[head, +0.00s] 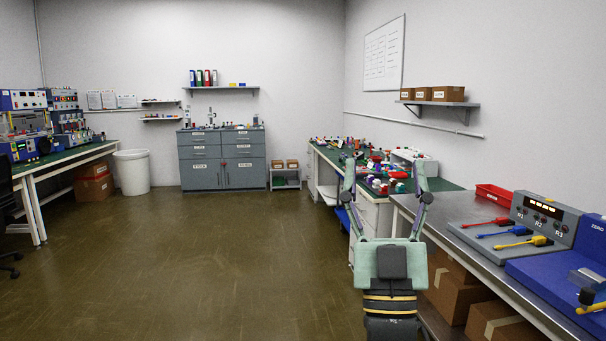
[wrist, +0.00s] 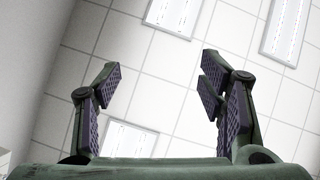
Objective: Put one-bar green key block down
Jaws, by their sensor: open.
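My gripper (head: 384,178) points upward in the head view, with its two fingers spread wide. In the wrist view my gripper (wrist: 160,85) is open and nothing is between its fingers; only ceiling shows beyond them. I cannot pick out the one-bar green key block in either view. A cluster of small red, blue and white pieces (head: 380,186) lies on the green-topped bench (head: 443,185), seen behind and between my fingers. The pieces are too small to tell apart, and my gripper hides part of the bench.
A metal bench (head: 465,207) at right holds a red tray (head: 494,194), a grey console (head: 548,217), screwdriver-like probes (head: 497,234) and a blue unit (head: 560,276). Cardboard boxes (head: 452,290) sit beneath it. The floor (head: 230,260) at left is clear. A white bin (head: 132,172) stands farther back.

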